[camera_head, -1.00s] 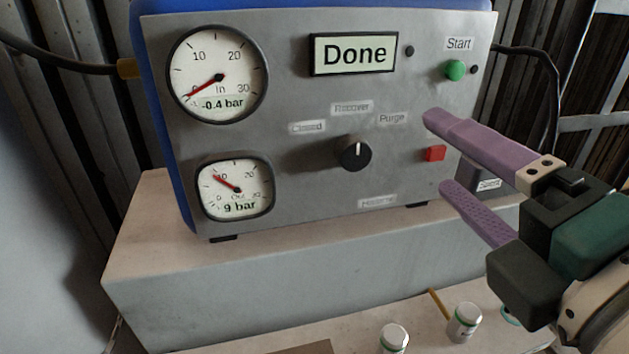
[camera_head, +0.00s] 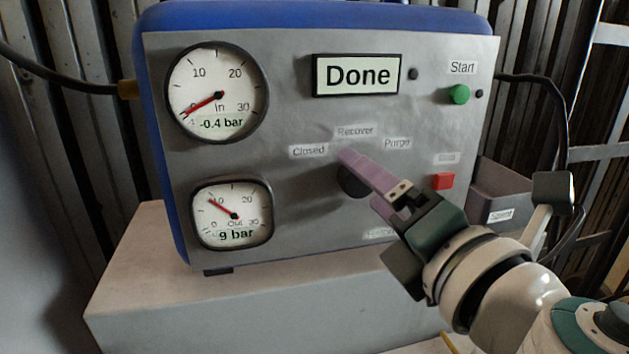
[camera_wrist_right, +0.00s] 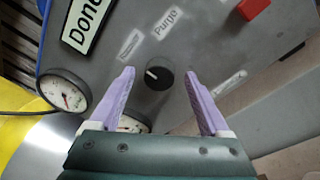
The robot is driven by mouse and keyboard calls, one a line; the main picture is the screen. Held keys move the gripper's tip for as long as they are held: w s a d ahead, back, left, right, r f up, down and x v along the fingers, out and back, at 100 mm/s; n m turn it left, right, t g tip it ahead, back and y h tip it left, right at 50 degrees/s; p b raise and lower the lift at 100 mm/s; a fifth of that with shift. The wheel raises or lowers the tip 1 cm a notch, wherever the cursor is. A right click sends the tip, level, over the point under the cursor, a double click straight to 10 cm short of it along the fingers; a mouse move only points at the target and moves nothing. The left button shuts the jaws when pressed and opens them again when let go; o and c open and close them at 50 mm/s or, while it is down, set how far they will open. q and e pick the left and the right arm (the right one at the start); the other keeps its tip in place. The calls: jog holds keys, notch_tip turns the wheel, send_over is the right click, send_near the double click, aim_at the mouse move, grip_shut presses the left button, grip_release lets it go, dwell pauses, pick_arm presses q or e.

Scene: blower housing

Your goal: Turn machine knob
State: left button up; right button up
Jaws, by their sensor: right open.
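The machine (camera_head: 300,120) has a grey front panel with a blue casing. Its round black knob (camera_head: 352,183) is mostly hidden behind my right gripper's fingers in the head view. In the right wrist view the knob (camera_wrist_right: 158,75) shows whole, with a white pointer mark. Labels Closed, Recover and Purge stand around it. My right gripper (camera_head: 362,178) is open, its purple fingers (camera_wrist_right: 160,90) spread on either side of the knob with gaps; I cannot tell if the tips reach its depth. My left gripper is not in view.
The display (camera_head: 357,76) reads Done. A green Start button (camera_head: 459,94) and a red button (camera_head: 441,181) sit right of the knob. Two gauges (camera_head: 217,92) are at the left. A grey bin (camera_head: 500,195) stands beside the machine, which rests on a pale block (camera_head: 170,290).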

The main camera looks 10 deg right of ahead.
jog(key=shift+w, duration=0.25)
grip_shut()
dwell(0.5)
